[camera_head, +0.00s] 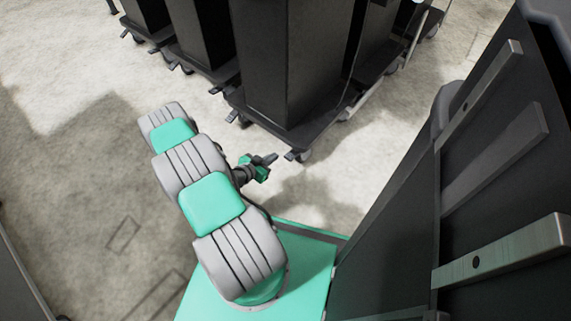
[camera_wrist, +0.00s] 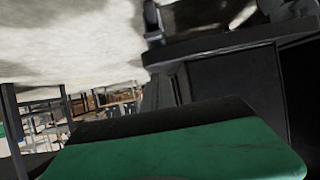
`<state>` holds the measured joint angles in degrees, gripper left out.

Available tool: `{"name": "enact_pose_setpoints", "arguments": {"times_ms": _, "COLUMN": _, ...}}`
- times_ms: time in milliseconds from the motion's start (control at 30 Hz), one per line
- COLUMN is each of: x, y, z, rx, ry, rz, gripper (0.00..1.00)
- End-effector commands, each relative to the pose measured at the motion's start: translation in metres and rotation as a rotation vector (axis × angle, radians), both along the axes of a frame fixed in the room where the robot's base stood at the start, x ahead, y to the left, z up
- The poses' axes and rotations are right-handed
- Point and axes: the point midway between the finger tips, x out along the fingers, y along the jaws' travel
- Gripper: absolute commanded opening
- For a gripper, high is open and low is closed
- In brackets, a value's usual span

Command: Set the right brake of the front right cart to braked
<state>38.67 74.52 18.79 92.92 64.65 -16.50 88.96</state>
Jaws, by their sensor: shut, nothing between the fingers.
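The nearest dark cart (camera_head: 290,70) stands upright, with its base (camera_head: 275,125) low over the floor; I take it as the front right cart. Its right brake (camera_head: 291,155) is a small dark pedal beside the right front caster (camera_head: 305,156). A left pedal (camera_head: 232,117) shows at the other front corner. Whether the right pedal is up or down is too small to tell. My gripper (camera_head: 271,158) is shut and empty, just left of the right pedal, with a small gap visible. In the wrist view, my green and black gripper part (camera_wrist: 180,150) fills the bottom, with the cart base (camera_wrist: 230,42) above.
More dark carts stand at the back left (camera_head: 200,35) and back right (camera_head: 380,30). A tall dark panel with grey bars (camera_head: 490,170) closes off the right side. Pale floor (camera_head: 80,100) is open at the left.

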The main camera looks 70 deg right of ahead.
Motion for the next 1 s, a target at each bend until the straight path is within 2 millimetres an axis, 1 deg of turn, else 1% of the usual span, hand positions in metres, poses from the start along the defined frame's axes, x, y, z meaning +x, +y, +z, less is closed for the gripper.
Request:
{"name": "enact_pose_setpoints", "arguments": {"times_ms": 233, "x": 0.0, "y": 0.0, "z": 0.001, "rx": -0.002, "ry": 0.0, "rz": 0.0, "gripper": 0.0}}
{"name": "enact_pose_setpoints", "arguments": {"times_ms": 367, "x": -0.002, "y": -0.003, "z": -0.002, "rx": -0.001, "ry": -0.001, "rz": -0.002, "gripper": 0.0}}
{"name": "enact_pose_setpoints", "arguments": {"times_ms": 467, "x": -0.007, "y": -0.013, "z": -0.009, "rx": 0.0, "ry": 0.0, "rz": -0.004, "gripper": 0.0}}
{"name": "enact_pose_setpoints", "arguments": {"times_ms": 867, "x": -0.038, "y": -0.083, "z": -0.048, "rx": -0.003, "ry": -0.001, "rz": -0.005, "gripper": 0.0}}
{"name": "enact_pose_setpoints", "arguments": {"times_ms": 900, "x": -0.037, "y": -0.081, "z": -0.058, "rx": 0.003, "ry": 0.001, "rz": 0.0, "gripper": 0.0}}
{"name": "enact_pose_setpoints", "arguments": {"times_ms": 1000, "x": -0.034, "y": -0.077, "z": -0.072, "rx": 0.001, "ry": 0.002, "rz": 0.002, "gripper": 0.0}}
